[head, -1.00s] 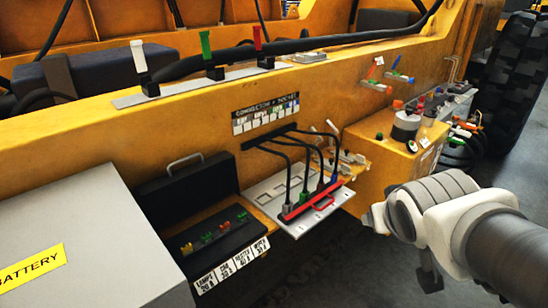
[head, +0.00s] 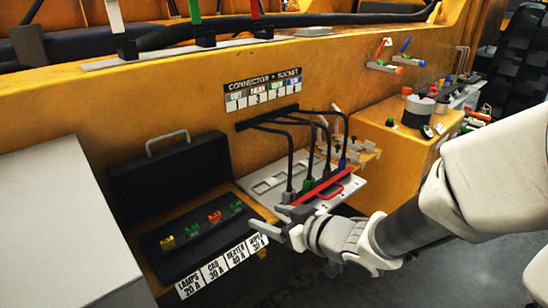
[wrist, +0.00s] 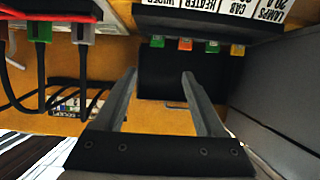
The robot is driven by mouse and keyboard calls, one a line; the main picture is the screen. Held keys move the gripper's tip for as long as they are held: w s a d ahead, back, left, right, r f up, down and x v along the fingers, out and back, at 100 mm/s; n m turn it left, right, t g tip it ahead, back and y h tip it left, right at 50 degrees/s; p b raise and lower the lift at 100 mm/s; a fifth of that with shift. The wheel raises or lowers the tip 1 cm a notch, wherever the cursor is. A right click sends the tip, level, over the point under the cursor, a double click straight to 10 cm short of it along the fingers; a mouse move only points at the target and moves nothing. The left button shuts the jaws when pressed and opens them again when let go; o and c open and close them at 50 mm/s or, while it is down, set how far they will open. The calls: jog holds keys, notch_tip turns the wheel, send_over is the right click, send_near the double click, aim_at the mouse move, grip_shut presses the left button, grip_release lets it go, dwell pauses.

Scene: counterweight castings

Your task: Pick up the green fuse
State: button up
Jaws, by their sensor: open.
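Two green fuses stand in the open black fuse box (head: 133,246). One green fuse (head: 192,229) is between the yellow fuse (head: 167,242) and the orange fuse (head: 214,217). The other green fuse (head: 236,206) is at the right end of the row. The wrist view shows them upside down, one green fuse (wrist: 157,41) at the left end and the other (wrist: 211,46) beside the yellow one. My gripper (head: 272,221) is open and empty, to the right of the box in the head view. Its fingers (wrist: 159,75) are apart from all fuses.
A label strip (head: 222,264) runs along the box's front edge. The box's raised lid (head: 168,172) has a handle. A grey battery box (head: 50,190) stands left. Black cables, connectors and a red bar (head: 325,185) on a white plate (head: 268,185) are close to my gripper.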

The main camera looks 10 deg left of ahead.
jog(key=b, duration=0.3)
send_near(236, 204)
jog(key=x, duration=0.4)
jog(key=shift+s+a, duration=0.2)
jog(key=shift+s, duration=0.05)
jog(key=shift+w+a+f, duration=0.15)
jog(key=shift+w+a, duration=0.25)
jog(key=b+x, duration=0.1)
jog(key=x, duration=0.3)
jog(key=shift+w+d+f+b, duration=0.15)
jog(key=shift+w+d+b, duration=0.05)
jog(key=shift+b, duration=0.1)
jog(key=shift+w+a+f, duration=0.1)
jog(key=shift+w+a, duration=0.3)
grip_shut()
